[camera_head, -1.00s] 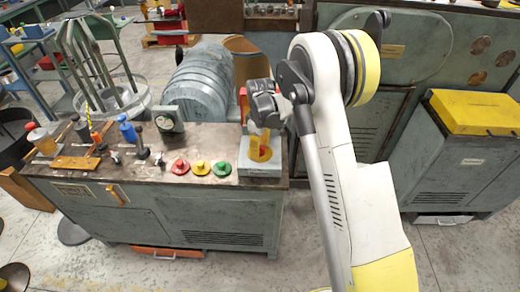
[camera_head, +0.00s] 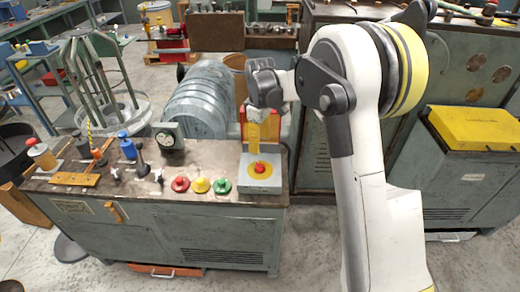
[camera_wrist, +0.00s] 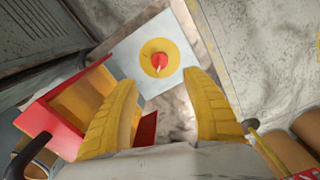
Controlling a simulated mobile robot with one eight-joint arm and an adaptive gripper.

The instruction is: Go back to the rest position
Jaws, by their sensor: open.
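My gripper (camera_head: 264,130) hangs above the right end of the workbench, over a grey box with a red button on a yellow disc (camera_head: 260,169). In the wrist view, the yellow fingers (camera_wrist: 165,110) are spread apart with nothing between them. The red button (camera_wrist: 159,62) shows beyond the fingertips, apart from them. My arm comes in from the lower right in the head view and bends down to the gripper.
The bench top (camera_head: 215,160) carries red, yellow and green buttons (camera_head: 201,185), a dial gauge (camera_head: 168,138) and several tools at left. A red and yellow box (camera_wrist: 70,105) stands close beside my gripper. A yellow case (camera_head: 475,128) sits on the right cabinet.

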